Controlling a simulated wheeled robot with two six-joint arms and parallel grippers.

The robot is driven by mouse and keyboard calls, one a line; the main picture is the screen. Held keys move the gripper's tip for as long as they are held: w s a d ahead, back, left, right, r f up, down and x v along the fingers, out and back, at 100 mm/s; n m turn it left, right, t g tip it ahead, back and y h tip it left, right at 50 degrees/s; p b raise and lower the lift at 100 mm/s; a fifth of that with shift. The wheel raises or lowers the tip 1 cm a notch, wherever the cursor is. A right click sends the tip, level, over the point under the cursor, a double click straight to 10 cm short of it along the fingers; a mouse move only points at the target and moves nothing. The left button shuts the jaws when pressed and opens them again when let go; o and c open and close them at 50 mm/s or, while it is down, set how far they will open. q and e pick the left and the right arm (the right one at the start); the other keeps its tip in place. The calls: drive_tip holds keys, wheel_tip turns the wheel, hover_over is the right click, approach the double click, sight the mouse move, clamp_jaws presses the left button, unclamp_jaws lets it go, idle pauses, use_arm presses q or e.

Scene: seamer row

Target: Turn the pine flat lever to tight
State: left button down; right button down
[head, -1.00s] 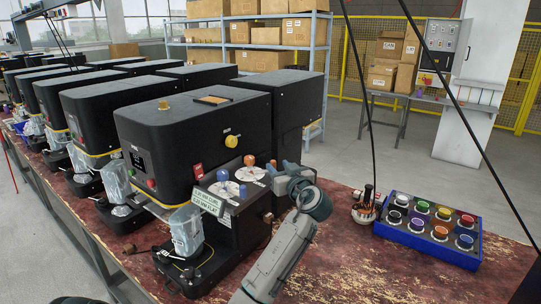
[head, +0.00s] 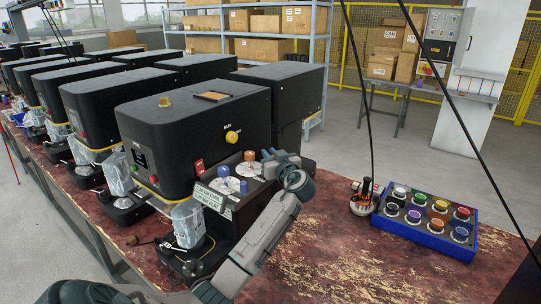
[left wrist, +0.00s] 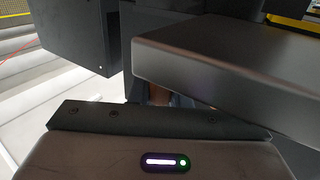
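I cannot make out which lever is the pine flat one. The near black seamer's control box (head: 232,212) carries white dials with blue knobs (head: 222,171) and an orange knob (head: 250,156). A pale label plate (head: 209,197) hangs on its front; its small print is too blurred to read surely. My left gripper (head: 268,156) is at the right end of this panel, beside the orange knob, and hides the dials there. Its fingertips are too small to judge as open or shut. In the left wrist view, a small brownish piece (left wrist: 159,94) shows between dark blocks. My right gripper is out of view.
The seamer's tall black housing (head: 185,140) stands just behind the panel, with more seamers in a row to the left. The worn red bench (head: 325,250) between is clear.

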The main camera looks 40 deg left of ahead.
use_arm(q)
drive_tip(key=shift+s+d+f+m+t+h+b, duration=0.1)
drive_tip(key=shift+s+d+m+t+h+b, duration=0.2)
drive_tip(key=shift+m+t+b, duration=0.3)
drive_tip(key=shift+s+d+m+t+h+b, duration=0.1)
drive_tip(key=shift+d+m+t+h+b, duration=0.25)
drive_tip(key=shift+t, duration=0.35)
drive_tip(key=shift+s+d+m+t+h, duration=0.15)
drive_tip(key=shift+s+m+t+h, duration=0.05)
drive_tip(key=shift+m+t+h, duration=0.65)
drive_tip(key=shift+s+d+m+t+h+b, duration=0.35)
drive_tip(key=shift+m+t+h, duration=0.25)
drive_tip(key=shift+t+h, duration=0.15)
drive_tip(key=shift+s+d+m+t+h+b, duration=0.25)
drive_tip(key=shift+m+t+h+b, duration=0.1)
drive_tip(key=shift+m+t+h, duration=0.3)
drive_tip(key=c, duration=1.4)
unclamp_jaws()
drive_tip(key=shift+o, duration=0.2)
drive_tip(key=shift+r, duration=0.2)
